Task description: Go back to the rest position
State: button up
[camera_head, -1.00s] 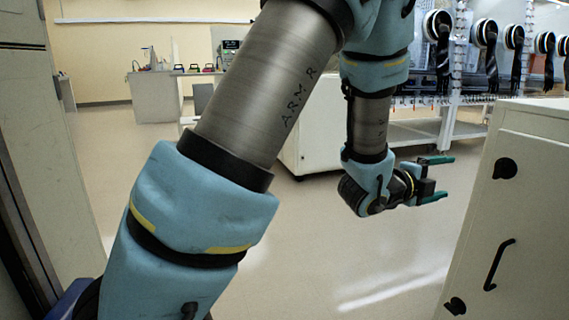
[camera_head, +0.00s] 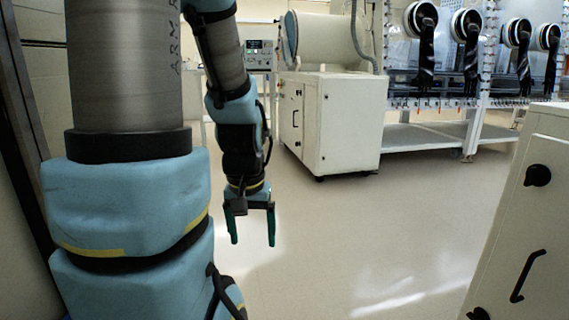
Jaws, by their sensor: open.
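My gripper (camera_head: 252,240) hangs at the end of my arm, left of the middle of the picture. Its two green fingers point down, spread apart, with nothing between them. Bare floor shows behind and below the fingers. My upper arm fills the left part of the view, and the forearm drops down behind it to the gripper.
A white cabinet (camera_head: 345,125) with a large cylinder (camera_head: 325,42) above it stands behind my gripper. The glovebox row (camera_head: 455,60) with black gloves is at the back right. A cream cabinet (camera_head: 535,215) stands at the near right. The floor (camera_head: 400,220) between is clear.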

notch_tip(320, 180, up, 35)
jog(key=p, duration=3.5)
